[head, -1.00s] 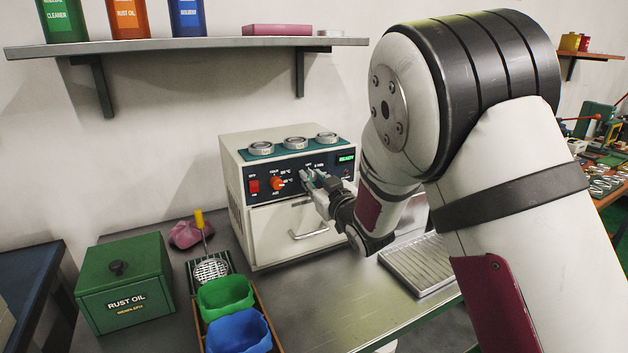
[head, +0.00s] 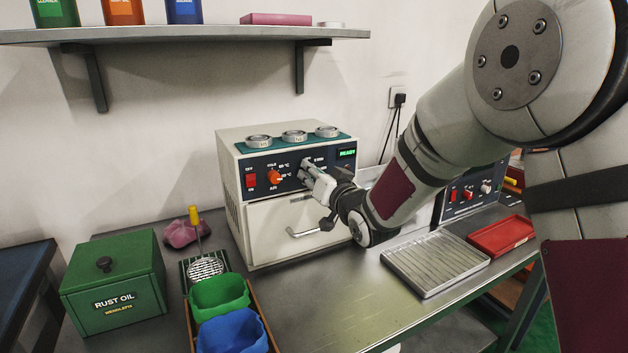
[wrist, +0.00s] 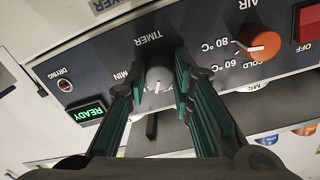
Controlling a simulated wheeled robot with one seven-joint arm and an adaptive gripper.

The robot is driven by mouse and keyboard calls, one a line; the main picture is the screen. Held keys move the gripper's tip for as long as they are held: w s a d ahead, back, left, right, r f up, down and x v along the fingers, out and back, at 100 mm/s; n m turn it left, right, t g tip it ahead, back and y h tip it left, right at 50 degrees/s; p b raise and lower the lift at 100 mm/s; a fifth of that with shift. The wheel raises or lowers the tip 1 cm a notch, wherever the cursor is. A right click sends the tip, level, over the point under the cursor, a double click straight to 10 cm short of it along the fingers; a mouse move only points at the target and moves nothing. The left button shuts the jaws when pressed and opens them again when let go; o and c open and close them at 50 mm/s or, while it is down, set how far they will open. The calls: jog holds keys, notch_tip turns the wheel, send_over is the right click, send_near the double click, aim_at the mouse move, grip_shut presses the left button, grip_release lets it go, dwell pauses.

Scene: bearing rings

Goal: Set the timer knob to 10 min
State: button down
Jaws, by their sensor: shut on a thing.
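The timer knob (wrist: 158,80) is a small grey dial with a white pointer line, on the dark front panel of the white drying oven. It shows between my fingers in the wrist view, under the word TIMER. My gripper (head: 306,168) is at the panel, its fingers closed on the knob's two sides. It also shows in the wrist view (wrist: 158,88). In the head view my gripper hides the knob. The fingers cover most of the timer scale, so I cannot read the setting. The green display (wrist: 82,112) reads READY; it also shows in the head view (head: 347,153).
An orange air knob (head: 274,177) and a red switch (head: 250,181) are left of my gripper in the head view. The oven's door handle (head: 305,230) is below. A ribbed tray (head: 436,262) and a red tray (head: 501,236) lie right. Several rings sit on the oven.

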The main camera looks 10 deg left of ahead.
jog(key=shift+m, duration=6.4)
jog(key=shift+g+y, duration=0.3)
jog(key=c, duration=1.4)
grip_release()
jog(key=shift+o, duration=0.2)
jog(key=v, duration=1.2)
